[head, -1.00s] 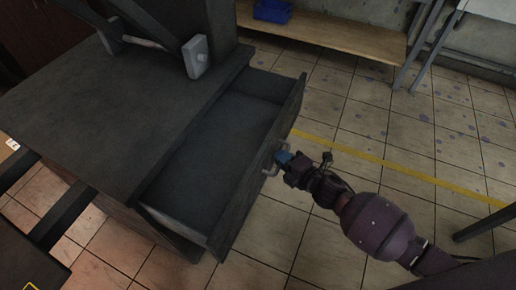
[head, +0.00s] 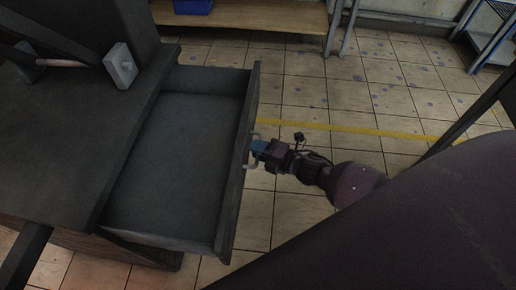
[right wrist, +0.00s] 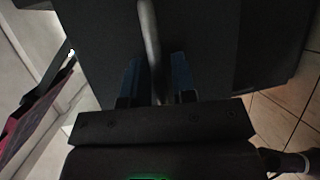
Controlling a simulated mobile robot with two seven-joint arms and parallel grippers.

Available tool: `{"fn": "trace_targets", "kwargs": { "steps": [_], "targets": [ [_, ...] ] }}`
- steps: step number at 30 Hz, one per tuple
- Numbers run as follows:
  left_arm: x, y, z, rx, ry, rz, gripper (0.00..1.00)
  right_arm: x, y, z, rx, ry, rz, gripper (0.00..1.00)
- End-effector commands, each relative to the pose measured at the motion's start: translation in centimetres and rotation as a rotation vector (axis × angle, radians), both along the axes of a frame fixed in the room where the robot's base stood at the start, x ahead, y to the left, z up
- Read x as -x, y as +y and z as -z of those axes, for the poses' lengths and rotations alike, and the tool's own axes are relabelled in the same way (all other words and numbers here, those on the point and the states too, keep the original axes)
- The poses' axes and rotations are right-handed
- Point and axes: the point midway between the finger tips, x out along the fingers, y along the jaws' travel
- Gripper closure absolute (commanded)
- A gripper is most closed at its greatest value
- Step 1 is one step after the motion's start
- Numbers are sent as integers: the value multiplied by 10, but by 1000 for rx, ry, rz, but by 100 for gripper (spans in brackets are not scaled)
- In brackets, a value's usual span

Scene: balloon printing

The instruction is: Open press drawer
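The press drawer (head: 178,150) is dark grey, empty and pulled well out from the press body (head: 50,150). A light metal handle (head: 252,150) sits on its front panel. My right gripper (head: 258,149) is at this handle, reaching in from the right. In the right wrist view, the handle bar (right wrist: 151,50) runs between the two blue fingers of my right gripper (right wrist: 155,82). The fingers stand apart on either side of the bar, with a visible gap at the right finger. My left gripper is not in view.
A wooden shelf (head: 250,16) with a blue bin (head: 193,6) stands at the back. Tiled floor with a yellow line (head: 350,129) lies clear beyond the drawer front. A large dark part of my own body fills the lower right.

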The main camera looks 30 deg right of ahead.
Motion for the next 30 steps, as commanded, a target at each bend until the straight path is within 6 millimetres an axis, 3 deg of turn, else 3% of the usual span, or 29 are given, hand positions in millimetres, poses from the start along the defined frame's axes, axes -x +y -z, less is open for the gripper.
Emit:
{"fn": "trace_targets", "kwargs": {
  "steps": [2,14,30],
  "targets": [
    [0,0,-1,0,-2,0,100,0,0,0,0,0,0,63],
    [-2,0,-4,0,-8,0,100,6,-4,-2,0,0,1,63],
    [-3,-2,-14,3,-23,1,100,77,-47,-18,1,-1,2,63]
  ]
}}
